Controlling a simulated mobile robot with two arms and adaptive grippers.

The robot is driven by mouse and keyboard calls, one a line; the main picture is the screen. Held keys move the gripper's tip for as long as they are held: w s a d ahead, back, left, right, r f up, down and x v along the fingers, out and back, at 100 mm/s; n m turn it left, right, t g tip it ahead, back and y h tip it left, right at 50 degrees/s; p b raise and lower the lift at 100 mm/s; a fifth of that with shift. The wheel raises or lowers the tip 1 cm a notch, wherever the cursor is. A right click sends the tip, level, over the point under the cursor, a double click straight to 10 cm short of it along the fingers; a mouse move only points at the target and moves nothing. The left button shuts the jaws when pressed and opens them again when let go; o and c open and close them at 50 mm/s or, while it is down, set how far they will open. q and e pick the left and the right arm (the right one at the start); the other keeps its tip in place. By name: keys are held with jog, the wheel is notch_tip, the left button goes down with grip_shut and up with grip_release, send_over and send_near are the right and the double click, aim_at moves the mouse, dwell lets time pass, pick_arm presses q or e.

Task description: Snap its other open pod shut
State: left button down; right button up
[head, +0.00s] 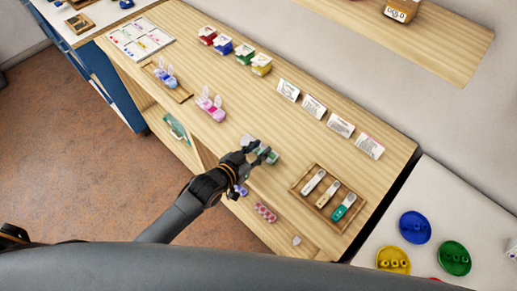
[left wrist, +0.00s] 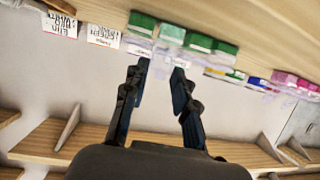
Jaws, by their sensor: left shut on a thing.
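A green pod case (head: 266,153) lies on the wooden counter in the head view, partly hidden by my left gripper (head: 262,150). In the left wrist view the green case (left wrist: 143,22) shows at the top as a row of green blocks. One block has a paler, see-through green lid (left wrist: 172,34) that seems raised; I cannot tell exactly how far it is tilted. My left gripper (left wrist: 160,68) is at the case, its fingers a little apart with a pale part of the case between the tips. My right gripper is out of view.
A pink pod case (head: 210,106) and a blue one (head: 166,76) with lids up lie further left. Text cards (head: 314,106) and coloured boxes (head: 222,46) line the back. A wooden tray (head: 299,186) is on the right. A lower shelf runs along the front.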

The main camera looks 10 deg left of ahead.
pick_arm(q)
jog(key=t+b, duration=0.1)
jog(key=b, duration=0.1)
jog(key=f+b, duration=0.1)
jog(key=shift+s+a+f+t+h+b, duration=0.15)
jog(key=shift+s+f+t+h+b, duration=0.15)
jog(key=shift+t+b, duration=0.1)
jog(key=shift+r+t+h+b, duration=0.15)
jog(key=shift+t+h+b, duration=0.2)
jog(key=shift+b, duration=0.35)
jog(key=shift+r, duration=0.1)
jog(key=c, duration=1.4)
grip_release()
jog(key=shift+a, duration=0.1)
jog(key=v, duration=1.2)
